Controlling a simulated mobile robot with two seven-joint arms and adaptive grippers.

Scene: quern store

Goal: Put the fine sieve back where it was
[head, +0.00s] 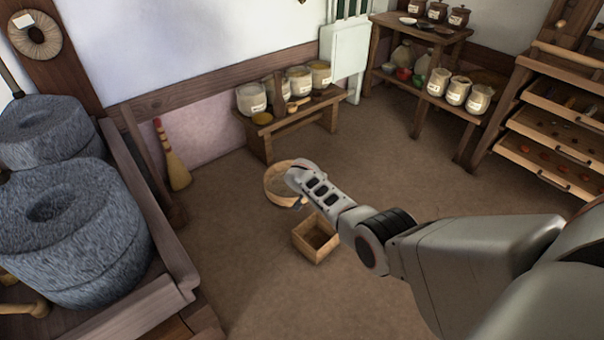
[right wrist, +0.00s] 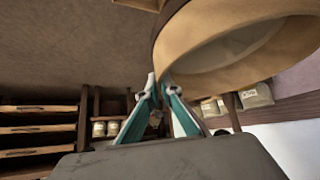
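The fine sieve (head: 270,187) is a round, light wooden hoop with a pale mesh, near the middle of the head view. My right gripper (head: 299,201) reaches to its right side, and the hand covers part of the hoop. In the right wrist view, the sieve (right wrist: 178,42) fills the upper right, close to the camera. The teal fingers of my right gripper (right wrist: 159,80) are nearly together at the edge of its rim and look shut on it. The sieve's height above the floor is hard to tell. My left gripper is not in view.
A low bench (head: 258,140) with several labelled sacks stands at the wall. Millstones (head: 75,235) fill the left, a broom (head: 175,165) leans beside them. Shelves (head: 415,100) and a drawer rack (head: 545,125) stand right.

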